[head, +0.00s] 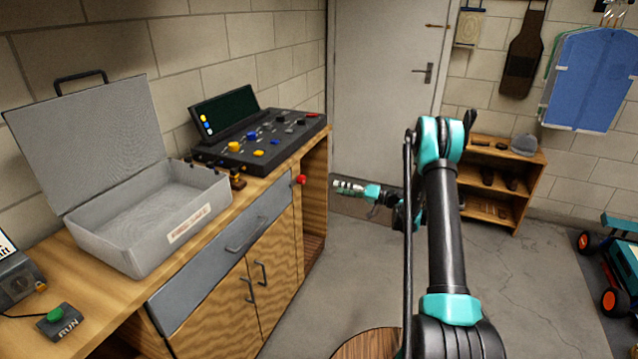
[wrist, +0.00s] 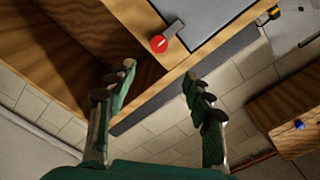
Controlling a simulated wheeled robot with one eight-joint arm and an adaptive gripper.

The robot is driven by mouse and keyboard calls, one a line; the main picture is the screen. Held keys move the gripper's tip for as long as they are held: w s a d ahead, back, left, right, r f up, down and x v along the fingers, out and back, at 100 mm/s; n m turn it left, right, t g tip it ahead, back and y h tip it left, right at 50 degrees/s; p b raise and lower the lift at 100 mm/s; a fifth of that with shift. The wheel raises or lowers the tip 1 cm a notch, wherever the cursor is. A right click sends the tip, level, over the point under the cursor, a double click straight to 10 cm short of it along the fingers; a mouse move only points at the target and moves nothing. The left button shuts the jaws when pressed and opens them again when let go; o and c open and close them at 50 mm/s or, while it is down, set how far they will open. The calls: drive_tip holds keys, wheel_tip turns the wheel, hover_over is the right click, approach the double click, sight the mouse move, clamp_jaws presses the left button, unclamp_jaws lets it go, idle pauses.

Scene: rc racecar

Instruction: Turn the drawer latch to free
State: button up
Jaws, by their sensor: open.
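The drawer latch is a red round knob (head: 301,179) at the right end of the grey drawer front (head: 225,251) in the head view. In the wrist view the red knob (wrist: 158,43) sits on the wooden frame, with a short grey bar reaching over the edge of the grey drawer front (wrist: 225,12). The drawer looks shut. My gripper (head: 341,186) is to the right of the latch in the head view, apart from it. In the wrist view its two green fingers (wrist: 160,74) are spread with nothing between them, and the knob lies beyond their tips.
An open grey case (head: 150,235) and a black control console (head: 262,140) stand on the wooden workbench. A wooden shelf (head: 500,185) stands by the far wall. The floor right of the bench is mostly clear.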

sight(305, 179)
drive_tip(key=x, duration=1.6)
drive_tip(key=shift+w+a, duration=0.25)
drive_tip(key=shift+w, duration=0.05)
drive_tip(key=shift+c, duration=0.4)
drive_tip(key=c, duration=1.1)
drive_tip(key=shift+o, duration=0.2)
